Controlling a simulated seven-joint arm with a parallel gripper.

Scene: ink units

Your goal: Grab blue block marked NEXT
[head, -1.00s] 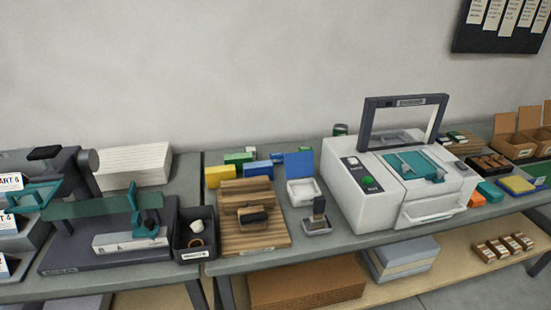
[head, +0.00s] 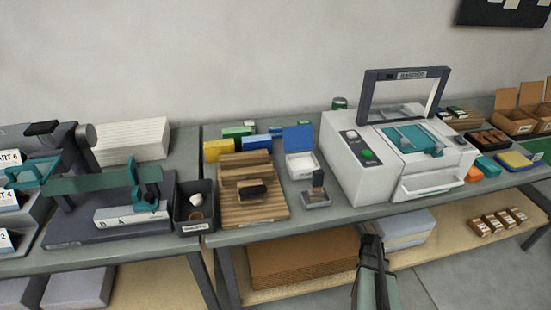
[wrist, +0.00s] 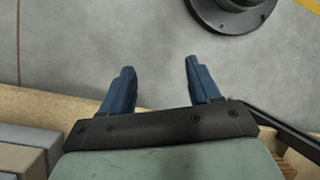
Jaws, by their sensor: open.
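A blue block (head: 257,143) lies at the back of the right-hand bench in the head view, right of a yellow block (head: 219,150) and behind the ribbed wooden board. A smaller blue piece (head: 275,130) sits behind it. No NEXT marking is readable on either. My gripper (head: 372,243) is low in front of the bench, below the bench top and far from the blue blocks. In the wrist view my gripper (wrist: 159,68) is open, its two blue fingers apart with only grey floor between them.
A green block (head: 237,131) stands behind the yellow one. The ribbed board (head: 240,208), an ink pad with raised blue lid (head: 298,138), a stamp (head: 317,196) and a white machine (head: 375,175) crowd the bench.

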